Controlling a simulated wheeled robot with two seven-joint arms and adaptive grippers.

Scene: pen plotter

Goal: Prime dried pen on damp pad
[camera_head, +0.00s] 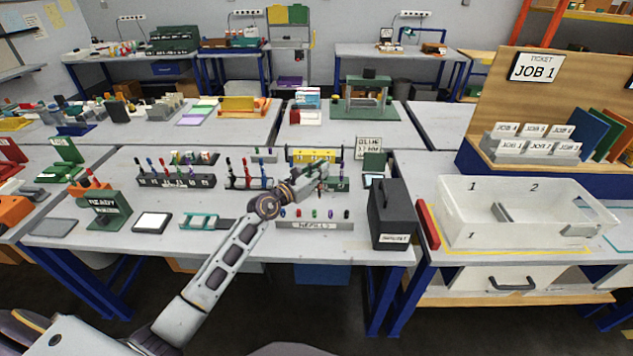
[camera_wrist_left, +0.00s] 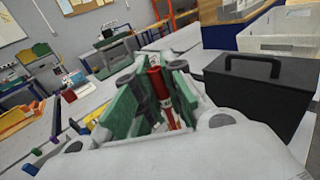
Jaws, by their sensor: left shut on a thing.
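My left gripper (camera_head: 322,178) reaches over the middle of the near table. In the left wrist view, its fingers (camera_wrist_left: 158,92) are shut on a red pen (camera_wrist_left: 158,84) with a pale band. A white pad in a dark frame (camera_head: 151,222) and a plain grey pad (camera_head: 53,227) lie at the left of the table. I cannot tell which is damp. A green sign (camera_head: 107,209) stands between them, its text too small to read. My right gripper is out of view.
Pen racks (camera_head: 176,180) and a yellow rack (camera_head: 316,154) stand behind. A labelled grey strip with small caps (camera_head: 314,225) lies in front of the gripper. A tall black box (camera_head: 390,215) stands close on the right; a white bin (camera_head: 520,212) is beyond it.

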